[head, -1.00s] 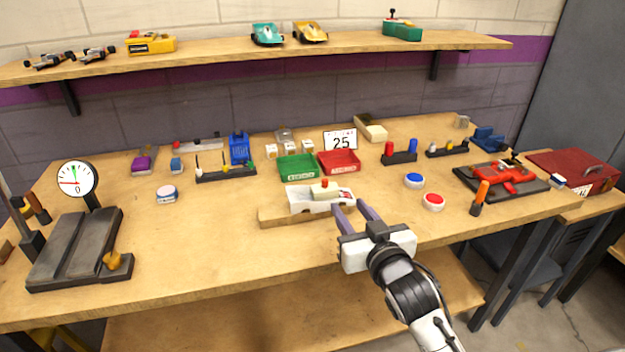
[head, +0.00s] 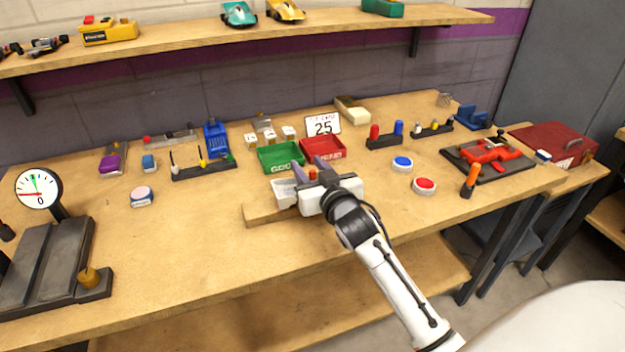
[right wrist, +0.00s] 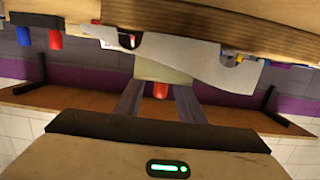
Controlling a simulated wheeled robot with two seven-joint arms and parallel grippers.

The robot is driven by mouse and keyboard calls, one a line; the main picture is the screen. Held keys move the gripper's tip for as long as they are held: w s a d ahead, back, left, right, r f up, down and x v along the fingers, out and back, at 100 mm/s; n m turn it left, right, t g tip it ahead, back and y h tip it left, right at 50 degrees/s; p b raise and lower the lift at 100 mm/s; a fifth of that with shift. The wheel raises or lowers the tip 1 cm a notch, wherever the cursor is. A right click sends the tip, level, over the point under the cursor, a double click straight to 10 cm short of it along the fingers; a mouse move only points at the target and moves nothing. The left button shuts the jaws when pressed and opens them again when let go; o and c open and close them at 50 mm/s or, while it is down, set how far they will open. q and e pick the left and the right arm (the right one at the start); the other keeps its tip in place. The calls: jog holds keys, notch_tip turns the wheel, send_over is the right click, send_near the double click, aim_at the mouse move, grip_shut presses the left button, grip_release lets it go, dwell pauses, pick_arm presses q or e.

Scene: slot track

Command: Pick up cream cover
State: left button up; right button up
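The cream cover (right wrist: 165,70) with its red knob (right wrist: 160,90) shows in the right wrist view, at the white car body (right wrist: 205,62). In the head view the red knob (head: 312,174) shows between my fingers, while most of the cover is hidden behind my gripper. The white car body (head: 284,192) sits on a wooden stand (head: 262,216). My right gripper (head: 311,167) is open, with one finger on each side of the red knob; I see gaps beside it in the wrist view. My left gripper is not in view.
Behind the stand are a green tray (head: 268,163) and a red tray (head: 336,156). Blue (head: 402,163) and red (head: 424,185) buttons lie to the right. A scale (head: 50,245) stands at the left. The table between scale and stand is mostly clear.

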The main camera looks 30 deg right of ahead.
jog(key=shift+x, duration=0.8)
grip_shut()
